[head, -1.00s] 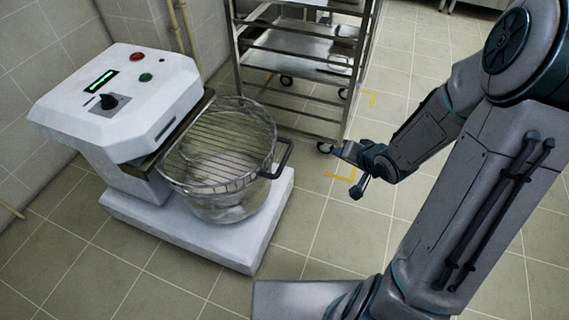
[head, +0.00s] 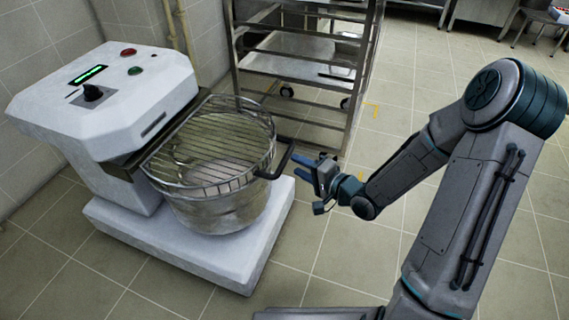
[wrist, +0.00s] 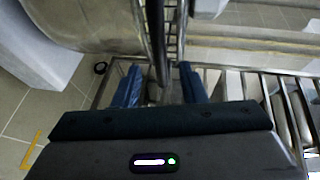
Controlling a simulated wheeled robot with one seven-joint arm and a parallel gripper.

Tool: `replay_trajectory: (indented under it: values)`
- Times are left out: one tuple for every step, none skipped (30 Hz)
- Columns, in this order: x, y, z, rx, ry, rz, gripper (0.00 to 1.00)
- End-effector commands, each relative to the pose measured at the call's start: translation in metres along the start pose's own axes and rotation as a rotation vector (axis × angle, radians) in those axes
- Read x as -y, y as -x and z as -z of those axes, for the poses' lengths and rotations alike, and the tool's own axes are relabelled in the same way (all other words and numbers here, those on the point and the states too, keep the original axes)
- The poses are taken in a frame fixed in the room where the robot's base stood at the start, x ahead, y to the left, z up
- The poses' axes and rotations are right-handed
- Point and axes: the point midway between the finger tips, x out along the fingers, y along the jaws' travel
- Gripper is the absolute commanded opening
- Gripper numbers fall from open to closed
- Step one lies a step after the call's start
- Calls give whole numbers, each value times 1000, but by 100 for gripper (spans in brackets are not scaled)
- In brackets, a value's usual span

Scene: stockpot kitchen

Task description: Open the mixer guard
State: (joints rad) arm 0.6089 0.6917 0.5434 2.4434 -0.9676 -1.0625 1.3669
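The mixer guard (head: 212,150) is a wire grille lying closed over the round metal bowl (head: 215,210) of a white mixer (head: 110,95). Its dark handle (head: 280,160) sticks out at the right of the bowl rim. My gripper (head: 312,168) is just right of the handle, with its blue fingers pointing toward it. In the wrist view my gripper (wrist: 158,78) is open, its two fingers apart. A dark bar, likely the handle (wrist: 157,45), runs down in line with the gap between them. I cannot tell whether the fingers touch it.
A metal rack (head: 300,70) on castors stands behind the mixer. The mixer's white base (head: 250,245) juts out below the bowl. Tiled floor (head: 360,240) is clear between the base and my arm.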

Motion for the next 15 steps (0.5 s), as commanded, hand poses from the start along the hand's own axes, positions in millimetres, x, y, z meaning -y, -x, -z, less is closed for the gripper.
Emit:
replay_trajectory:
  values:
    - [-4, -13, -2, 4, 3, 2, 38]
    - [-3, -19, -2, 4, 4, 2, 38]
    - [-3, -26, -1, 3, 3, 2, 38]
    - [-3, -32, -1, 3, 3, 2, 38]
    - [-3, -36, -1, 2, 2, 1, 38]
    - [-3, -42, -1, 2, 1, 1, 38]
    - [-2, -46, -1, 2, 2, 1, 38]
    - [-2, -50, 0, 1, 2, 1, 38]
    - [-2, -53, 0, 0, 2, 0, 38]
    - [-2, -56, 0, 0, 1, -1, 38]
    - [-2, -58, 0, 0, 2, -1, 38]
    - [-1, -60, 0, 0, 2, -1, 38]
    - [-1, -61, 0, 0, 1, -1, 38]
    - [0, -62, 0, -1, 1, -1, 38]
    - [0, -63, 0, -1, 1, -1, 38]
